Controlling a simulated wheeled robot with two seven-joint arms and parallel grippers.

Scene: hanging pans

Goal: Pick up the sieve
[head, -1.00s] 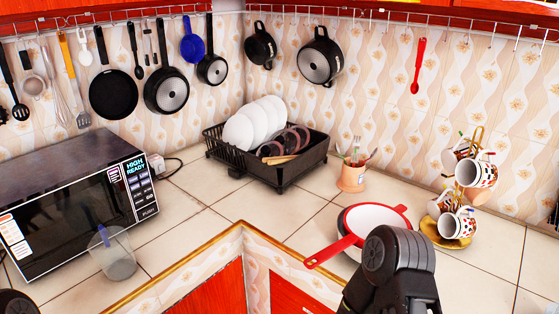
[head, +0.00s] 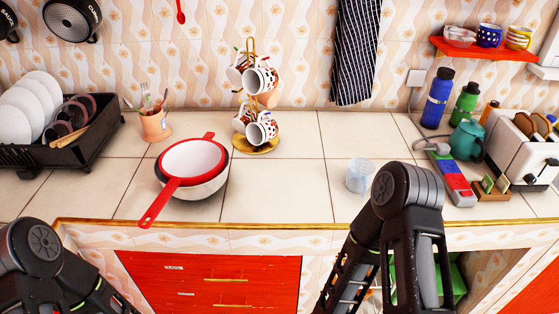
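The red sieve (head: 193,158), with a red rim and a pale inside, rests in the top of a white bowl (head: 209,187) on the tiled counter, left of the middle in the head view. The lower part of the sieve is hidden inside the bowl. Parts of my two arms show at the bottom left and the lower right, both apart from the sieve. I make out no fingertips of either gripper.
A mug tree (head: 257,145) stands right behind the sieve. A utensil pot (head: 156,125) and a dish rack (head: 80,150) stand to the left. A clear cup (head: 360,176) is to the right, near my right arm. The counter (head: 285,190) between bowl and cup is clear.

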